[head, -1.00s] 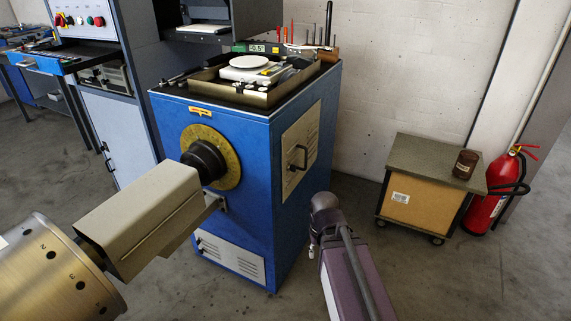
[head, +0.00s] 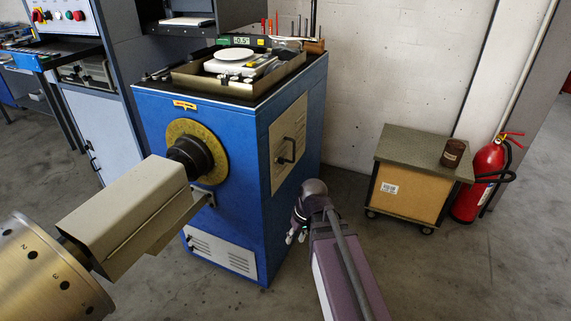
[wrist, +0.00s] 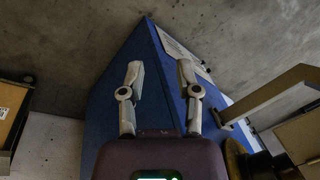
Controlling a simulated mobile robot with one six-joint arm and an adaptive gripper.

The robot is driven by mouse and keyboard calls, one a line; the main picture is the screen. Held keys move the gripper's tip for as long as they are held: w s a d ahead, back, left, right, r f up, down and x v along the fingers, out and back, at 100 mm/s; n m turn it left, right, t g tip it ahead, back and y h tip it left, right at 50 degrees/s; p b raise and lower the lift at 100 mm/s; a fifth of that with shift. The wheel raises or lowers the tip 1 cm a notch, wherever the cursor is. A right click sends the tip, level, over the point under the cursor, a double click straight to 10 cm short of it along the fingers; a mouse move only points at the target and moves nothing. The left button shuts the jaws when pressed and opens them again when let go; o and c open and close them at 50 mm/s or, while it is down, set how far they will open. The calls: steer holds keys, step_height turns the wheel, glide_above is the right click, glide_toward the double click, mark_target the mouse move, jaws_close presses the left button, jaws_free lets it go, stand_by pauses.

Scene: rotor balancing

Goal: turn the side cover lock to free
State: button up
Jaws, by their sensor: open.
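The side cover (head: 285,125) is a pale panel on the right face of the blue cabinet (head: 215,220) in the head view. A dark handle-like fitting (head: 289,150) sits on it; I cannot make out whether this is the lock or which way a lock is turned. My gripper (head: 296,234) is low in front of the cabinet's right face, below the cover and apart from it. In the wrist view my gripper (wrist: 160,72) has its two fingers spread with nothing between them, and blue cabinet faces lie beyond. The cover cannot be made out there.
The grey-beige beam (head: 130,215) and brass drum (head: 45,275) project at the left, by the yellow dial (head: 212,135). A small cart (head: 415,190) with a brown jar (head: 453,152) and a red extinguisher (head: 486,180) stand right. Floor between cabinet and cart is clear.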

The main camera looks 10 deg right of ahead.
steer(key=w+n+t+y+b, duration=0.2)
steer(key=w+n+y, duration=0.15)
steer(key=w, duration=0.25)
steer(key=n+t+y+b, duration=0.6)
steer(key=t+y, duration=0.2)
steer(key=y, duration=0.1)
glide_toward(283, 161)
steer(key=v, duration=0.4)
steer(key=shift+r+m+h, duration=0.15)
steer(key=shift+m+h, duration=0.1)
steer(key=shift+a, duration=0.1)
steer(key=x, duration=1.3)
steer(key=shift+w+a, duration=0.25)
jaws_close()
